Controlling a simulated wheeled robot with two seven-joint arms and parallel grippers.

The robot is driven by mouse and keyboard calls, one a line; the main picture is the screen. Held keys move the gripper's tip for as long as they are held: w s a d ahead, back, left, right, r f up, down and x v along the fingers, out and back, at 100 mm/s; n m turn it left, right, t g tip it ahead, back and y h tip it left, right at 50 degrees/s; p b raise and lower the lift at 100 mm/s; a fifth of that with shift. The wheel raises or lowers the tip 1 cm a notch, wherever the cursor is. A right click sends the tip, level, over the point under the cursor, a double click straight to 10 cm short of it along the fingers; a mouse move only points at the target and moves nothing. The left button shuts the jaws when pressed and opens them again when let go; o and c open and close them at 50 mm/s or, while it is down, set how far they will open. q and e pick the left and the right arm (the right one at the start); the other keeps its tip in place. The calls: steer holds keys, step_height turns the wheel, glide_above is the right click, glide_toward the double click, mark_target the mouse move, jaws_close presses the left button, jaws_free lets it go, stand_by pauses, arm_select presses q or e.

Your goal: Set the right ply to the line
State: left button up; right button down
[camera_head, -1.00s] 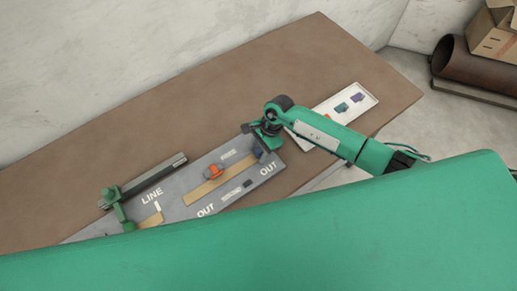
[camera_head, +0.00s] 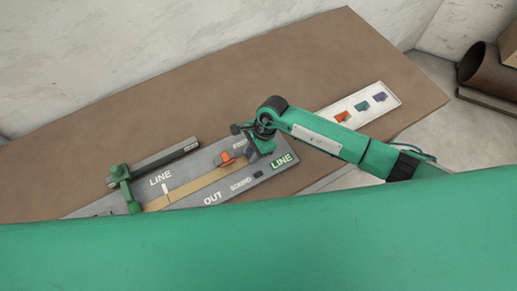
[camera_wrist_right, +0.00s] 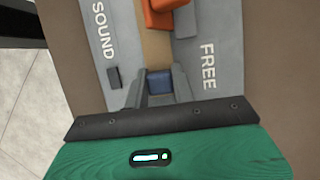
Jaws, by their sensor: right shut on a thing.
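The right ply (camera_head: 212,181) is a flat tan strip lying along the grey board (camera_head: 185,204). Its left end appears to meet a shorter tan piece at left, near the white mark by the word LINE. My right gripper (camera_wrist_right: 161,82) is shut on a blue block (camera_wrist_right: 160,83) at the strip's right end. In the head view the wrist hides this block. An orange clamp (camera_head: 229,158) sits over the strip beside the gripper. Another sign reads OUT (camera_head: 212,199). My left gripper is out of view.
A green post and dark bar (camera_head: 160,161) stand along the board's back left. A white strip (camera_head: 388,97) with orange, green and purple tiles lies at right, partly behind my forearm. The brown table (camera_head: 200,100) is bare behind the board.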

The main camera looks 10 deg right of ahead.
steer(key=shift+s+a, duration=0.1)
steer(key=shift+a, duration=0.1)
steer(key=c, duration=1.2)
jaws_free()
steer(key=shift+a, duration=0.1)
steer(key=shift+o, duration=0.2)
steer(key=shift+d+r, duration=0.2)
steer(key=b+v, duration=0.4)
steer(key=v, duration=0.9)
steer(key=shift+r, duration=0.15)
